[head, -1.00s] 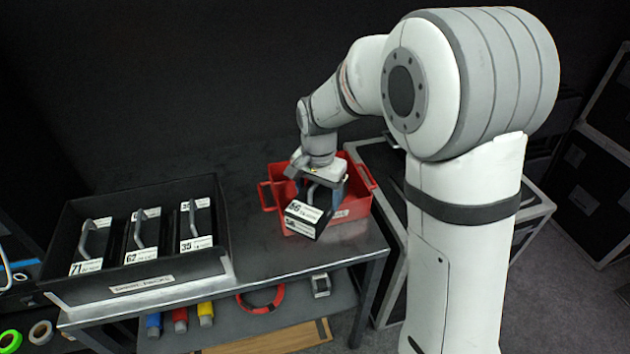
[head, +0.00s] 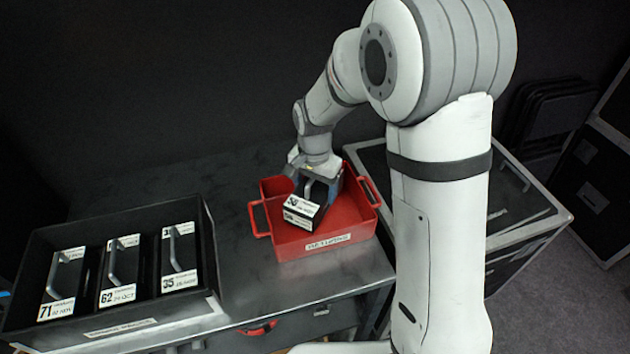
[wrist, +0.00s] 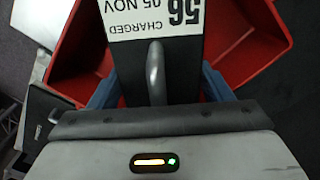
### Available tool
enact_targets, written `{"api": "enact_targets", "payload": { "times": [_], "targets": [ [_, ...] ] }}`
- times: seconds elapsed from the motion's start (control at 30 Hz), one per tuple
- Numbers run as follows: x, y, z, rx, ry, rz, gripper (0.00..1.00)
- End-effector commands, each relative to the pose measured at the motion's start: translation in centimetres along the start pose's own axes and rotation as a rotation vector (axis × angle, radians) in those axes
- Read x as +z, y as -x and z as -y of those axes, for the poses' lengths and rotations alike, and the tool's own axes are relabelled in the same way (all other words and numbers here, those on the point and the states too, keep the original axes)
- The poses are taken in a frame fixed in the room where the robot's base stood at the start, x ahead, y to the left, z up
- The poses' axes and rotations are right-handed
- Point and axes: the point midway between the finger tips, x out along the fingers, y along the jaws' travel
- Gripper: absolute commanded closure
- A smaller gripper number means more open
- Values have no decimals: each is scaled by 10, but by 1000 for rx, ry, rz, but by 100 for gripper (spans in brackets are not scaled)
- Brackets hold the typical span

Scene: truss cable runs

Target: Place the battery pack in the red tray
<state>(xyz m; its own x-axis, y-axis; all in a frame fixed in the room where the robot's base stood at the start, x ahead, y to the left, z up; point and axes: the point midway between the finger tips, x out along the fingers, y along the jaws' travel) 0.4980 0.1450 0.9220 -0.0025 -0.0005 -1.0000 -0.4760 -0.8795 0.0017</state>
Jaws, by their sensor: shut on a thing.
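The battery pack (head: 303,212) is a dark block with white labels and a handle; in the wrist view its label (wrist: 152,18) reads 56, CHARGED, 05 NOV. My gripper (head: 320,182) is shut on the pack, and its blue fingers (wrist: 157,92) show on both sides of the handle in the wrist view. The pack is tilted in the head view. It is over or within the red tray (head: 345,238), which stands on the dark table. I cannot tell whether the pack touches the tray floor.
A black rack (head: 208,245) on the left of the table holds upright packs labelled 71, 62 and 35. A black case (head: 500,225) with metal edges stands right of the table. A red ring (head: 258,328) lies on the lower shelf.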

Motion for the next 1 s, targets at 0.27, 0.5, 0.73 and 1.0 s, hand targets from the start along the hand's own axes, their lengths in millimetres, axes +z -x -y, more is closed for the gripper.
{"api": "enact_targets", "payload": {
  "times": [0.27,0.5,0.73,1.0],
  "targets": [
    [-2,-18,-1,-1,-4,-1,89],
    [-2,-46,-1,0,-5,0,89],
    [-3,-50,-1,-3,-6,-3,89],
    [-2,-54,-2,-1,-7,0,21]
  ]
}}
